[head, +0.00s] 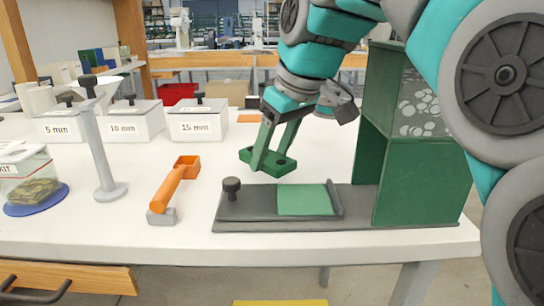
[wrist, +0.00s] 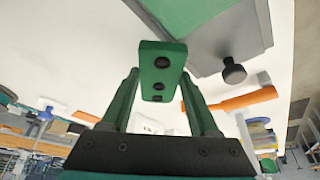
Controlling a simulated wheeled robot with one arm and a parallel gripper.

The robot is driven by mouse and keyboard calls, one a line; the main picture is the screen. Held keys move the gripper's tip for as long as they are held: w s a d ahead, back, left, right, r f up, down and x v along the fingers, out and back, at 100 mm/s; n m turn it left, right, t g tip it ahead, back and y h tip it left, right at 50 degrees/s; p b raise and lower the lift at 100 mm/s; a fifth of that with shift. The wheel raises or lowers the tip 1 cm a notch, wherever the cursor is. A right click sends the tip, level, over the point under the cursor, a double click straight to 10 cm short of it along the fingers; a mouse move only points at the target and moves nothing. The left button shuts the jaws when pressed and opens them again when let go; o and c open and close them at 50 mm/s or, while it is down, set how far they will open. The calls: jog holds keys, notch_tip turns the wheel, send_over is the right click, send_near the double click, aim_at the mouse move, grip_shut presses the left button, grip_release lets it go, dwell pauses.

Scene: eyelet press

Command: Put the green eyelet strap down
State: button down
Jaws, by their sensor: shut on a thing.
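The green eyelet strap (head: 248,156) is a short flat bar with dark round holes. My gripper (head: 270,158) points down and is shut on it, holding it behind the press base, seemingly a little above the white table. In the wrist view the strap (wrist: 161,62) sticks out beyond my gripper (wrist: 162,88), with several holes facing the camera. The fingers hide part of the strap. The eyelet press (head: 408,180) is a green housing on a grey base, with a green pad (head: 304,199) and a dark knob (head: 231,186).
White boxes marked 5 mm (head: 62,126), 10 mm (head: 124,126) and 15 mm (head: 190,126) stand behind. A clear kit box (head: 28,178) is far left.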

jog(key=shift+f, duration=0.6)
jog(key=shift+f, duration=0.35)
